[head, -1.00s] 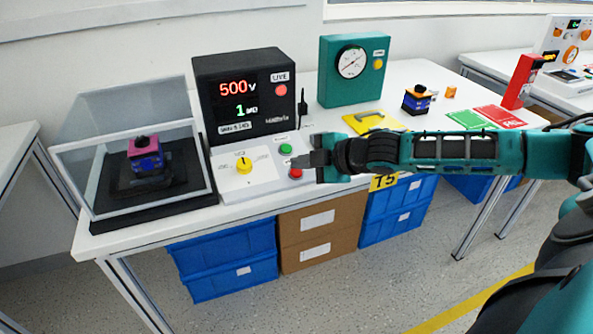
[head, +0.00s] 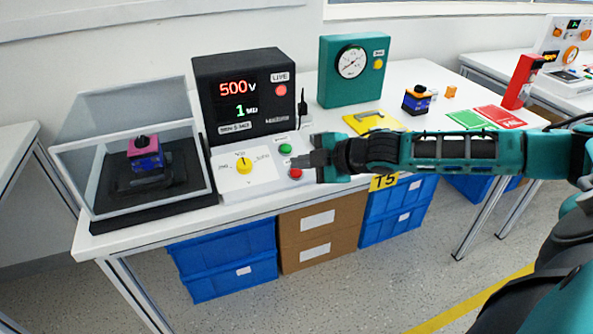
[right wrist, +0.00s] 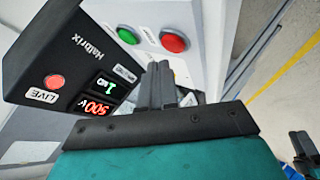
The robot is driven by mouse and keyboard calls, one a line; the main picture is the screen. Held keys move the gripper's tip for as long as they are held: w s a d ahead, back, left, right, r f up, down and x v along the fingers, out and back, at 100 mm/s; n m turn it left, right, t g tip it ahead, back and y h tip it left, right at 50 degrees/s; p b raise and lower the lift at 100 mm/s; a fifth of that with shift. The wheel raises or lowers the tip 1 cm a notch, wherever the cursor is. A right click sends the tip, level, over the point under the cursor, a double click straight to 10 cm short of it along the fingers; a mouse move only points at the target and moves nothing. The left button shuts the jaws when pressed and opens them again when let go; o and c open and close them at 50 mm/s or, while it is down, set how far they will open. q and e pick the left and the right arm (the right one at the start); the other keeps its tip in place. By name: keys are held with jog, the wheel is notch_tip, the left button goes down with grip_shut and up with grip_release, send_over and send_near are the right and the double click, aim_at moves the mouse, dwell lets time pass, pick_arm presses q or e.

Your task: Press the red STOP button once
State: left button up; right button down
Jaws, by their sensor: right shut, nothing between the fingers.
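The red STOP button (head: 295,173) is on the front right of the white control panel (head: 225,184), below the green button (head: 285,148). My right gripper (head: 297,160) is shut and empty, its fingertips pointing left, over or just beside the red button in the head view. In the right wrist view the red button (right wrist: 173,42) shows uncovered ahead of the shut fingers (right wrist: 158,72), with the green button (right wrist: 128,34) to its left. Whether the fingertips touch the panel is unclear.
A black meter box (head: 243,90) reading 500 V with a LIVE light stands behind the panel. A yellow rotary knob (head: 244,166) is left of the buttons. A clear case (head: 140,150) stands at left. A teal gauge box (head: 352,70) stands behind my right arm.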

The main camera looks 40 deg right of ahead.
jog(key=shift+f, duration=0.15)
dwell(0.4)
jog(key=shift+w+f, duration=0.1)
jog(key=shift+f, duration=0.2)
dwell(0.3)
jog(key=shift+w+f+p, duration=0.15)
jog(key=shift+f+p, duration=0.2)
jog(key=shift+f, duration=0.1)
dwell(0.5)
jog(key=shift+s+r+p, duration=0.2)
jog(key=shift+r+p, duration=0.6)
jog(key=shift+r, duration=0.1)
